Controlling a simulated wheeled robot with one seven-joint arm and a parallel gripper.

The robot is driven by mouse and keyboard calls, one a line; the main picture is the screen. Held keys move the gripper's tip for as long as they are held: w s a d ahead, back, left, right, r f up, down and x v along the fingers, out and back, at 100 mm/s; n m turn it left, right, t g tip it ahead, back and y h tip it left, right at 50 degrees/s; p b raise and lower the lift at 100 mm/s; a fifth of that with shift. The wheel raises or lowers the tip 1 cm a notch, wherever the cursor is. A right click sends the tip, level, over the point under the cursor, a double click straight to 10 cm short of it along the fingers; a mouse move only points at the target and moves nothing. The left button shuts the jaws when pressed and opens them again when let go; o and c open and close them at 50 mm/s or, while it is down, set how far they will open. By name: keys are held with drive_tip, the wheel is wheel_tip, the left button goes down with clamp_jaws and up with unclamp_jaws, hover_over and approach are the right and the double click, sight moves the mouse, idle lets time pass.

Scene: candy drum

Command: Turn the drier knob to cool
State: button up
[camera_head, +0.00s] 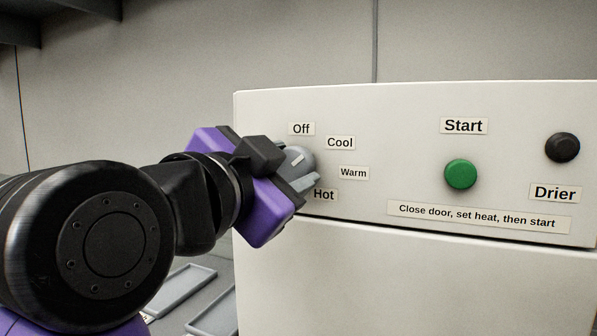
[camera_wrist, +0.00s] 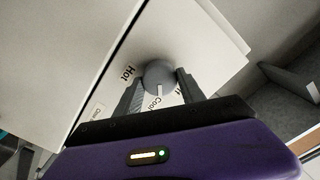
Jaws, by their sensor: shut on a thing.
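The drier knob (camera_head: 297,158) is a round grey dial with a white pointer mark, on the left of the white drier panel (camera_head: 400,120). Labels Off (camera_head: 301,129), Cool (camera_head: 340,142), Warm (camera_head: 354,173) and Hot (camera_head: 325,195) fan out around its right side. My gripper (camera_head: 300,166) is shut on the knob from the left. In the wrist view the knob (camera_wrist: 158,73) sits between both fingers. There its pointer aims roughly at the Cool label (camera_wrist: 150,103). My gripper partly hides the knob in the head view.
A green Start button (camera_head: 460,173) and a black round Drier fitting (camera_head: 562,147) are on the panel's right. An instruction label (camera_head: 478,216) runs below them. Grey trays (camera_head: 175,287) lie low on the left.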

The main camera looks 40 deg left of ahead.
idle(0.3)
drive_tip(key=o, duration=1.4)
drive_tip(key=shift+c, duration=0.2)
drive_tip(key=b+v, duration=0.1)
drive_tip(key=v, duration=0.6)
drive_tip(key=shift+s, duration=0.4)
